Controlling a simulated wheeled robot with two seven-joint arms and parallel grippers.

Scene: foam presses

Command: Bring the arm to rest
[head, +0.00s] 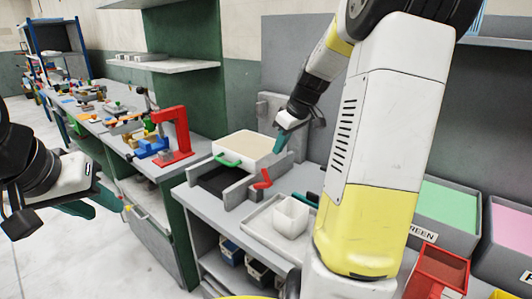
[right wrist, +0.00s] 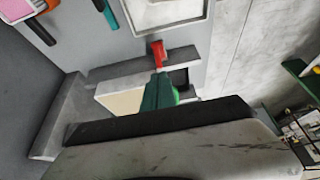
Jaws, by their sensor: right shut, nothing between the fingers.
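My right arm reaches over the bench in the head view. Its gripper (head: 281,148) points down beside the right side of the foam press, over the bench. The gripper is shut and holds nothing; its teal fingers (right wrist: 158,95) are together in the right wrist view. The white press box (head: 243,146) has a beige top and a green handle (head: 227,160). A red lever (head: 262,179) stands at the press front; it also shows in the right wrist view (right wrist: 158,52). My left gripper (head: 107,208) hangs at the left over the floor, teal fingers apart and empty.
A white tray (head: 258,228) with a small white container (head: 291,216) lies in front of the press. Grey bins with green (head: 447,207) and pink (head: 511,232) contents stand at the right. A red stand (head: 175,135) is on the left bench. Open floor lies at left.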

